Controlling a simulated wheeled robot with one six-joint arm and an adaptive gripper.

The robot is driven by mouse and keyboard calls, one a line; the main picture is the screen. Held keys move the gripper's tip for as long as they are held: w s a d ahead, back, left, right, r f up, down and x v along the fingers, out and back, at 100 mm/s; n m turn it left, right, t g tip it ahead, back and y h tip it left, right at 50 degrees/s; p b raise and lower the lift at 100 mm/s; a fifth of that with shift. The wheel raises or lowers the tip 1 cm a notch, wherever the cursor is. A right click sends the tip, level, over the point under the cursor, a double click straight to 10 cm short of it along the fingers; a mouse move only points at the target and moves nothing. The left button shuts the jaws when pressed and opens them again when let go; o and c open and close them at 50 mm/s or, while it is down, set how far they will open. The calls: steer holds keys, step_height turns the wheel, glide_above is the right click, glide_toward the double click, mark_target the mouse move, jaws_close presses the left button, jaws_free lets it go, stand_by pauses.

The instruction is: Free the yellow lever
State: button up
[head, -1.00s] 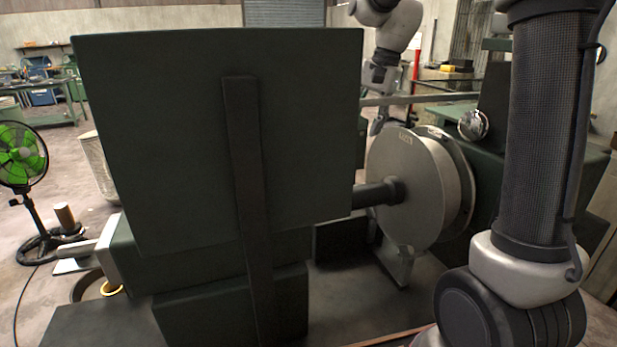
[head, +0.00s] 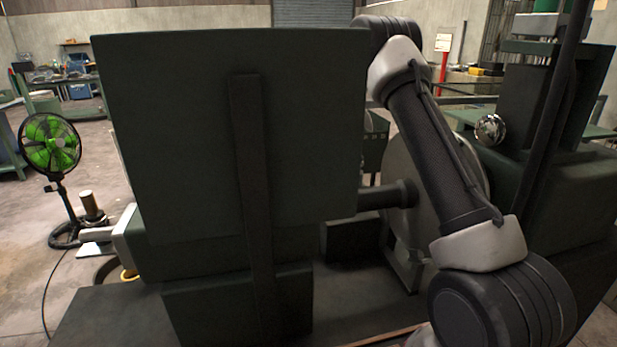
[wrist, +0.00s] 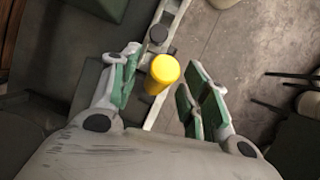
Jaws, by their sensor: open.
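The yellow lever (wrist: 164,70) shows in the wrist view as a round yellow knob seen end-on. It lies between the spread fingers of my gripper (wrist: 163,84), nearer the left finger in the picture. The green-padded fingers are open, with a clear gap to the right finger; I cannot tell whether the left finger touches the knob. A dark round knob (wrist: 158,34) sits on a pale rail just beyond it.
The dark green housing (head: 170,130) fills the left middle of the head view. A metal disc (head: 405,160) on a dark shaft (head: 385,195) stands right of it, partly behind my arm. A shiny ball (head: 490,129) is further right. A green fan (head: 50,145) stands far left.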

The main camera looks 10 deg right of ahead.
steer(key=shift+s+a+f, duration=0.1)
steer(key=shift+a+f, duration=0.1)
steer(key=shift+f, duration=0.45)
